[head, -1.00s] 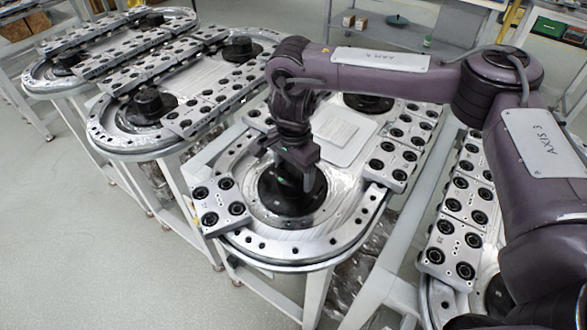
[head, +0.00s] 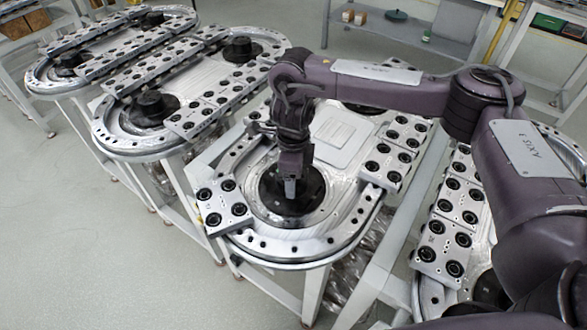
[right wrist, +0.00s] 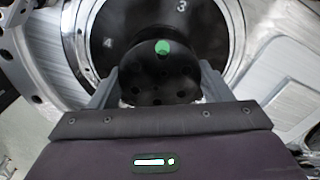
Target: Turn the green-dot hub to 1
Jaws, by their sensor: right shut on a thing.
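The green-dot hub (right wrist: 158,78) is a dark round knob with small holes, on a black disc that bears the numbers 3 and 4. Its green dot (right wrist: 162,47) lies at the upper edge, pointing between 4 on the left and 3 at the upper right. Numeral 1 is not visible. My right gripper (right wrist: 158,88) is shut on the hub, with one grey finger at each side. In the head view my right gripper (head: 290,188) points down at the middle of the black disc (head: 313,203) on the near track. My left gripper is not in view.
The near track's metal rim (head: 285,248) curves around the disc. Carriage blocks with black rollers stand beside it, at left (head: 223,209) and right (head: 383,165). Other ring tracks (head: 140,148) stand at the left. Floor (head: 70,240) is clear at the front left.

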